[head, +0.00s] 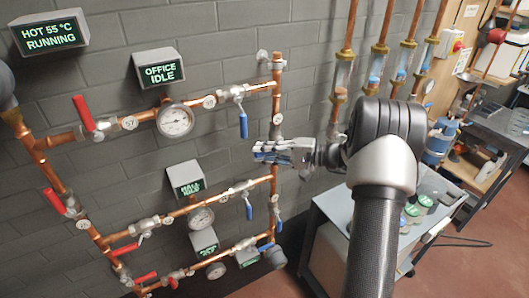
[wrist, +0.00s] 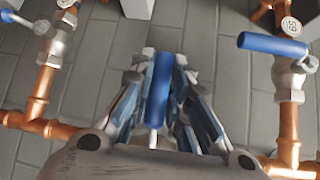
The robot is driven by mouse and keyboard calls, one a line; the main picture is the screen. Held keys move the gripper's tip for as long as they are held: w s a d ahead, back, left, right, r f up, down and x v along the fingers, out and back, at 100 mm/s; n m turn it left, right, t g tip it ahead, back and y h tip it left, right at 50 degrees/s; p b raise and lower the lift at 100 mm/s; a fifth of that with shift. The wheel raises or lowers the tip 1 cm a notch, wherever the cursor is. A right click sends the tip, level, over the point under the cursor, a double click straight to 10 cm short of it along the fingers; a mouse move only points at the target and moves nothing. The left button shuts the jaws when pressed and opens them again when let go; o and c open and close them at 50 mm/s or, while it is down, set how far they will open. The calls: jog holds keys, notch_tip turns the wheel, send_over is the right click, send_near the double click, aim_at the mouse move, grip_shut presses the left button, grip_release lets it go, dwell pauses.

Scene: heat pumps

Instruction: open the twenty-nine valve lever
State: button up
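My gripper (head: 262,152) reaches left in the head view, in front of the right vertical copper pipe (head: 277,100). In the wrist view, my gripper (wrist: 163,65) has its fingers close along both sides of a blue lever (wrist: 161,85), with little or no gap. The lever's pale stem shows toward the palm. The lever's valve body is hidden behind my gripper. A round tag (head: 277,119) is on the pipe just above my gripper, but its number is too small to read. I cannot read twenty-nine on any tag.
Another blue lever (wrist: 272,43) stands right of my gripper in the wrist view. In the head view, blue levers hang above-left (head: 243,125) and below (head: 248,210). Red levers (head: 84,113) are at left. A grey display (head: 186,179) juts from the wall. A cart (head: 325,225) stands right.

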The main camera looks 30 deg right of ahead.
grip_shut()
jog(key=shift+f, duration=0.1)
dwell(0.3)
